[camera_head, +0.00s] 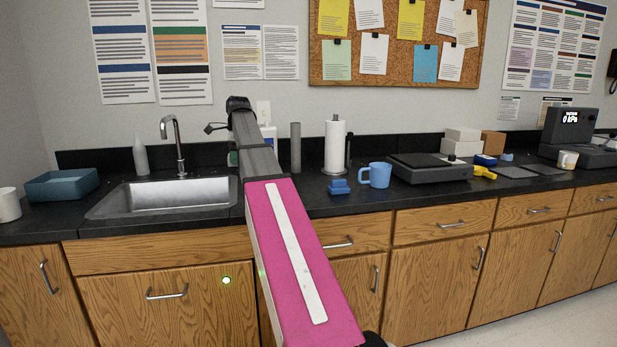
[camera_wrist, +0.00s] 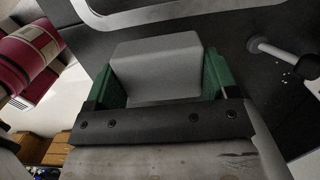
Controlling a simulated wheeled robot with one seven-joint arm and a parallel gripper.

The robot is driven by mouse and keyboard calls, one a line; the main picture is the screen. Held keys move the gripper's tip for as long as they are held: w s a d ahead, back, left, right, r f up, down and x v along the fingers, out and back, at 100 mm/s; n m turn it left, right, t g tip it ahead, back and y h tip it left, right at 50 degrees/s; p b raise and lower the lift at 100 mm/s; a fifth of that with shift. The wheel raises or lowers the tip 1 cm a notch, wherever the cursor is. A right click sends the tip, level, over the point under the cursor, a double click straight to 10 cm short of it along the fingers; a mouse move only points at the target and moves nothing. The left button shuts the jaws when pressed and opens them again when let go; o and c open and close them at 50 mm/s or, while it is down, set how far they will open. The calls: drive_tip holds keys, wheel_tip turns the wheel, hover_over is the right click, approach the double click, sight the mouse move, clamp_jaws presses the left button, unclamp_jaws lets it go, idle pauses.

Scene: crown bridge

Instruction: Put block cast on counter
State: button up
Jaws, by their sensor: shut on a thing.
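In the wrist view my gripper (camera_wrist: 160,76) has its green fingers on either side of a plain grey block (camera_wrist: 158,68), the block cast, and is shut on it. The block's broad smooth face shows between the fingers. The dark counter (camera_wrist: 228,25) lies beyond it; I cannot tell whether the block touches it. In the head view my pink and grey arm reaches over the black counter (camera_head: 365,203) just right of the sink. It hides most of my gripper and the block there; only a bit of green shows beside the arm.
The steel sink (camera_head: 165,197) with its faucet (camera_head: 177,145) is left of my arm. A paper towel roll (camera_head: 335,145), a small blue object (camera_head: 340,187), a blue mug (camera_head: 376,175) and a dark flat device (camera_head: 430,170) stand to the right. Bare counter lies along the front edge.

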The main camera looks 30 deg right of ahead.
drive_tip(key=shift+w+d+f, duration=0.1)
drive_tip(key=shift+w, duration=0.1)
drive_tip(key=s+d+f, duration=0.2)
drive_tip(key=d, duration=0.1)
drive_tip(key=s+d+f, duration=0.2)
drive_tip(key=d, duration=0.1)
drive_tip(key=s+d+f, duration=0.2)
drive_tip(key=d, duration=0.1)
drive_tip(key=shift+s+f, duration=0.4)
drive_tip(key=shift+f, duration=2)
drive_tip(key=shift+f, duration=0.1)
drive_tip(key=o, duration=1)
drive_tip(key=shift+c, duration=0.2)
wheel_tip(320, 180, up, 12)
drive_tip(key=d, duration=0.1)
drive_tip(key=shift+s+d, duration=0.2)
